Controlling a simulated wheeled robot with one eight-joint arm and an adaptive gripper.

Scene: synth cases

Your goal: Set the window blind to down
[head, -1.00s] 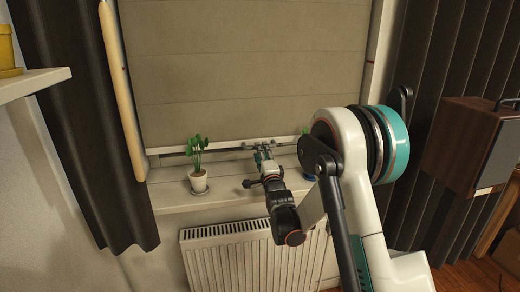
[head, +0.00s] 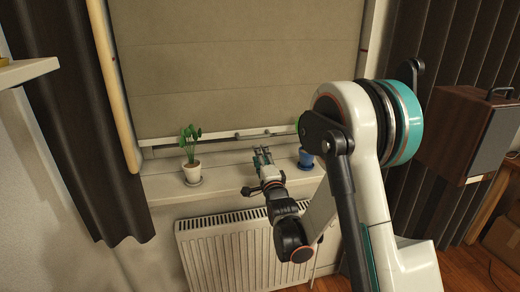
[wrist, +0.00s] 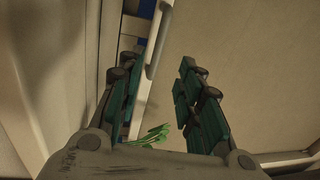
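The window blind (head: 240,75) is a beige fabric panel drawn far down over the window. Its white bottom bar (head: 200,138), with small knobs on it, hangs close above the sill, with a narrow dark gap under it at the left. In the wrist view the blind fabric (wrist: 240,70) fills the right side, and its bar (wrist: 159,40) runs beyond the fingers. My gripper (head: 262,150) is over the sill, just below and in front of the bar and apart from it. In the wrist view my gripper (wrist: 156,95) is open, with nothing between its teal-padded fingers.
A potted plant (head: 191,158) stands on the sill (head: 228,185) left of my gripper, and a blue pot (head: 305,158) stands to the right. A white radiator (head: 225,250) is below. Dark curtains (head: 75,120) hang at both sides. A wooden speaker (head: 455,130) is at right.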

